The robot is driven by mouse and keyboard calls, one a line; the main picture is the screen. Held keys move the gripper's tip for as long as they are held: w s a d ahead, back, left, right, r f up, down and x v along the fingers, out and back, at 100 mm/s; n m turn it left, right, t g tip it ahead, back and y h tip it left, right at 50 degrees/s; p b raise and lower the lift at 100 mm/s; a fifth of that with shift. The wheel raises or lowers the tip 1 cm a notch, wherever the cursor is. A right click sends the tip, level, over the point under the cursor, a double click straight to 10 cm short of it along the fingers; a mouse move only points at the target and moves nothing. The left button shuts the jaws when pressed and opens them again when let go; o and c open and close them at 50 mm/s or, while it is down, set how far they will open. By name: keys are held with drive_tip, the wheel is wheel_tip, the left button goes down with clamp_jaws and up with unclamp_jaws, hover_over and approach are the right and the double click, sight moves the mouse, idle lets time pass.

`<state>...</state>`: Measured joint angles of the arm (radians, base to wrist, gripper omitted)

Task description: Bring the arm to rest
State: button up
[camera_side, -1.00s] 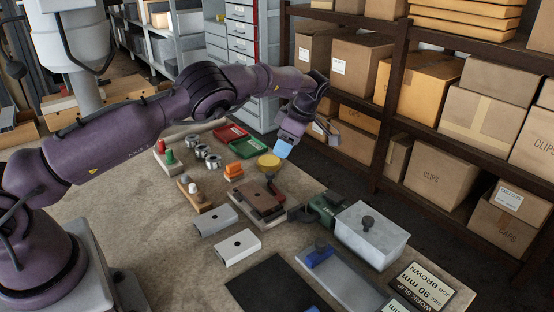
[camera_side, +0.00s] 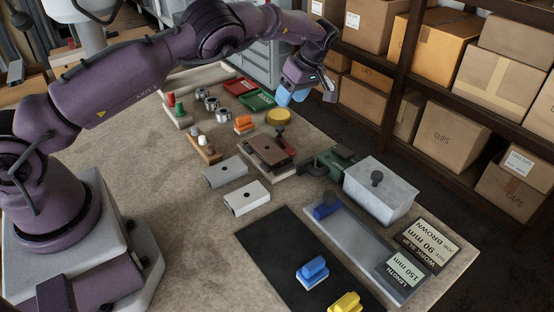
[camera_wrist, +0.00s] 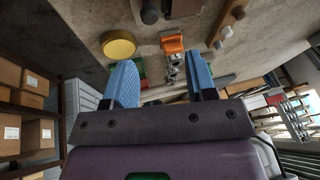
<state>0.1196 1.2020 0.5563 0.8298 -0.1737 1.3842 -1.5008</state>
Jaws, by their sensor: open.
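My gripper (camera_side: 292,95) has blue fingers and hangs in the air near the far edge of the worktable (camera_side: 130,160), close above the round yellow disc (camera_side: 279,117) in the side view. In the wrist view my gripper (camera_wrist: 164,78) shows its two blue fingers spread apart with nothing held between them. The yellow disc also shows in the wrist view (camera_wrist: 118,43), beyond the left finger. My arm reaches across the table from its base at the left.
The table holds red (camera_side: 239,86) and green (camera_side: 258,101) trays, a brown block fixture (camera_side: 270,150), two pale profiles (camera_side: 247,197), a lidded grey box (camera_side: 380,192), a black mat (camera_side: 275,237) and a long grey tray (camera_side: 348,238). Shelves of cartons (camera_side: 448,130) stand behind.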

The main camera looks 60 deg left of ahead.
drive_tip(key=s+d+r+m+t+h, duration=0.1)
drive_tip(key=s+d+r+m+t, duration=0.1)
drive_tip(key=s+r+m, duration=0.4)
drive_tip(key=s+d+r+m+t+h, duration=0.1)
drive_tip(key=s+d+r+m+t, duration=0.2)
drive_tip(key=s, duration=1.3)
drive_tip(key=s+d+r+m+t+h, duration=0.1)
drive_tip(key=s+d+r+m+t, duration=0.2)
drive_tip(key=s+r+m, duration=0.7)
drive_tip(key=shift+s+d+r+m+h, duration=0.3)
drive_tip(key=shift+s+d+r, duration=0.25)
drive_tip(key=shift+d+r, duration=0.7)
